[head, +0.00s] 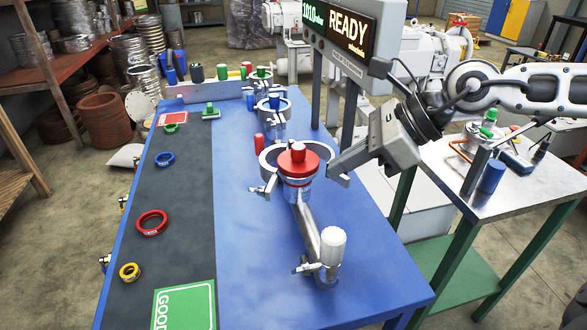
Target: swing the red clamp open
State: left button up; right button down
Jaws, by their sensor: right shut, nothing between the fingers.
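The red-topped fitting (298,162) stands upright on the blue table, with a red cap and a clear lower part. Grey curved clamp arms (270,158) spread to its left and right, apart from the cap. A small silver wing-nut piece (262,191) sits at the lower left, and a red upright knob (258,144) stands at the left rear. My right gripper (334,168) comes in from the right, shut and empty, its tips close to the right-hand clamp arm. I cannot tell whether they touch it. My left gripper is not in view.
A white-capped valve (333,245) on a pipe stands in front, and a blue-capped fitting (273,105) behind. Coloured rings, including a red ring (152,222), lie on the dark mat (178,255). A display (340,30) reading READY stands behind. A side table (530,185) is at right.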

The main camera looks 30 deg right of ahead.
aim_at(276, 182)
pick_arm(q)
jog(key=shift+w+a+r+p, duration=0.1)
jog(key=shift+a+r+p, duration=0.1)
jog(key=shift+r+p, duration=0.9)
pick_arm(e)
jog(key=shift+w+a+f+p, duration=0.1)
jog(key=shift+w+a+f, duration=0.45)
jog(key=shift+w+a, duration=0.35)
jog(key=shift+w+a+f+p, duration=0.15)
jog(key=shift+w+a+f, duration=0.45)
jog(key=shift+w+a, duration=0.35)
jog(key=shift+w+a+f+p, duration=0.1)
jog(key=shift+w+a+f, duration=0.55)
jog(key=shift+a, duration=0.4)
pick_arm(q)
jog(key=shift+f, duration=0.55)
pick_arm(e)
jog(key=shift+w+a, duration=0.2)
jog(key=shift+a, duration=0.05)
